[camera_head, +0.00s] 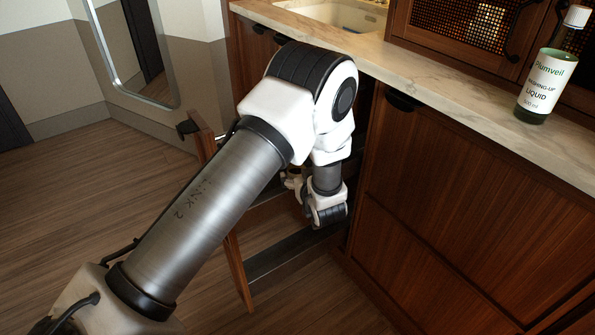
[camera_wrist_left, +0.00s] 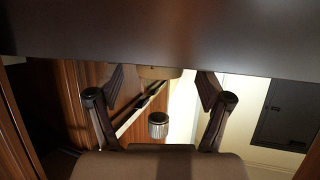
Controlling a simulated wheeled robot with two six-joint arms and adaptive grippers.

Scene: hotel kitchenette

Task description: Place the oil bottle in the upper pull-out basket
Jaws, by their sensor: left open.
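My left arm reaches down into the opened pull-out unit (camera_head: 239,272) under the counter in the camera_head view. My left gripper (camera_wrist_left: 161,88) shows in the left wrist view with its two dark fingers spread wide apart. A small ribbed dark cylinder with a pale end (camera_wrist_left: 158,125) shows between the fingers, not clasped by them; I cannot tell if it belongs to the oil bottle. No oil bottle can be clearly made out. The upper basket is mostly hidden behind my arm; a dark lower rail (camera_head: 290,252) of the pull-out shows. My right gripper is not in view.
A washing-up liquid bottle (camera_head: 545,78) stands upright on the marble counter (camera_head: 440,92) at right. A sink (camera_head: 335,14) is at the back. Closed wooden cabinet fronts (camera_head: 450,215) lie right of the pull-out. The wooden floor (camera_head: 95,215) at left is clear.

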